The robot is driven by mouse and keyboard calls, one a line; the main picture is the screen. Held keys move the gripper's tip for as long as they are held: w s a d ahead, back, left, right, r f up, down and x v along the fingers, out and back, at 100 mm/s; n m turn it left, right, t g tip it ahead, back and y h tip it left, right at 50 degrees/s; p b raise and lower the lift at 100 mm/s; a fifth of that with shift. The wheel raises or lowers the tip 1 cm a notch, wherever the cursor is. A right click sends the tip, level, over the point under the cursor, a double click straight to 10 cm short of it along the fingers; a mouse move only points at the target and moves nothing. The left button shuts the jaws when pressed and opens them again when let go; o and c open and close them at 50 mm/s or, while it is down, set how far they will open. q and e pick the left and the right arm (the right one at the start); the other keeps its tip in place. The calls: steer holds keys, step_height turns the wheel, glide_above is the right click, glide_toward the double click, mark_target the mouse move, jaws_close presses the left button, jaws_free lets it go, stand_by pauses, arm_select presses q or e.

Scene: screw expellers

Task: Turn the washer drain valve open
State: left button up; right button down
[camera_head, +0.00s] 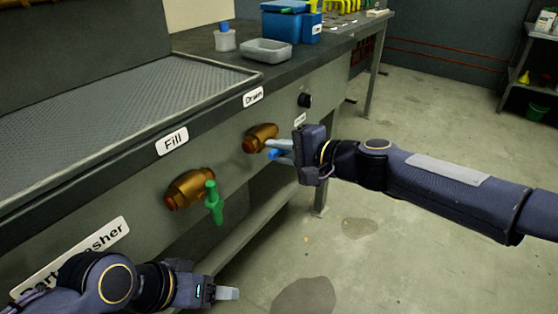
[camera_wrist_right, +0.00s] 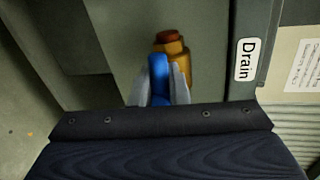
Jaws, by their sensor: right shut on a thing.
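The drain valve has a brass body (camera_head: 261,137) on the washer's front panel, below the "Drain" label (camera_head: 253,96). Its blue handle (camera_head: 279,155) is between the fingers of my right gripper (camera_head: 278,149), which is shut on it. In the right wrist view the blue handle (camera_wrist_right: 159,78) stands between the two grey fingers, with the brass body (camera_wrist_right: 177,60) just behind. Part of the handle is hidden by the fingers. My left gripper (camera_head: 228,293) is low at the bottom left, away from the valves; its jaw gap cannot be made out.
A second brass valve with a green handle (camera_head: 213,202) sits left of the drain valve, below the "Fill" label (camera_head: 172,141). A black knob (camera_head: 305,100) is to the right. A grey tray (camera_head: 266,51) and blue container (camera_head: 291,24) stand on top. Floor at right is open.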

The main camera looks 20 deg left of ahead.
steer(key=shift+f+n+t+b, duration=0.2)
steer(key=shift+n+t+b, duration=0.1)
steer(key=shift+n+b, duration=0.25)
steer(key=c, duration=1.5)
jaws_free()
steer(key=shift+o, duration=0.2)
steer(key=shift+d+r, duration=0.1)
steer(key=shift+s+d+r, duration=0.1)
steer(key=shift+d+r, duration=0.05)
steer(key=shift+d, duration=0.15)
steer(key=v, duration=0.7)
steer(key=shift+p, duration=0.45)
